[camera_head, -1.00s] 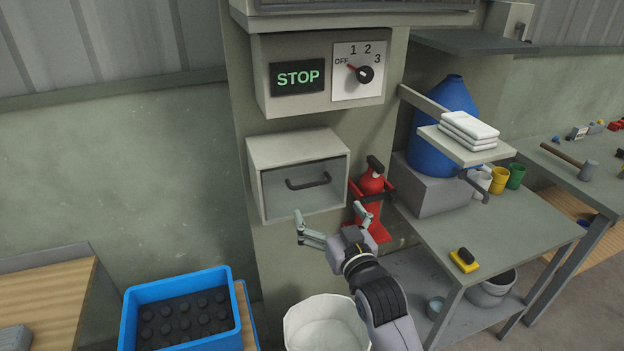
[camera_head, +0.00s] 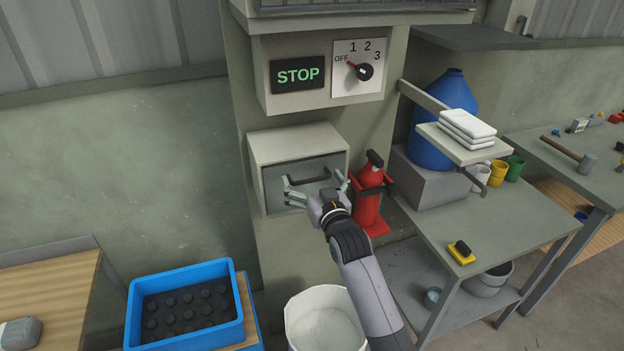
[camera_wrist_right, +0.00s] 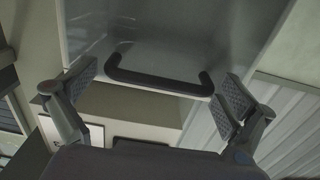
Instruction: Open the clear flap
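The clear flap (camera_head: 277,183) is a greyish see-through panel on the front of a pale box (camera_head: 296,145) on the wall column. It is closed, with a dark bar handle (camera_head: 308,178) across it. In the right wrist view the handle (camera_wrist_right: 158,83) lies between the two fingers, on the flap (camera_wrist_right: 170,40). My right gripper (camera_head: 316,188) is in front of the flap, just below the handle. In the right wrist view the gripper (camera_wrist_right: 155,95) is open, with fingers wide apart and nothing held. My left gripper is not in view.
A red fire extinguisher (camera_head: 368,195) stands close right of the box. Above is a panel with a STOP display (camera_head: 297,75) and a rotary switch (camera_head: 364,71). A white bucket (camera_head: 326,320) and a blue crate (camera_head: 185,309) sit below. A side table (camera_head: 500,220) is at right.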

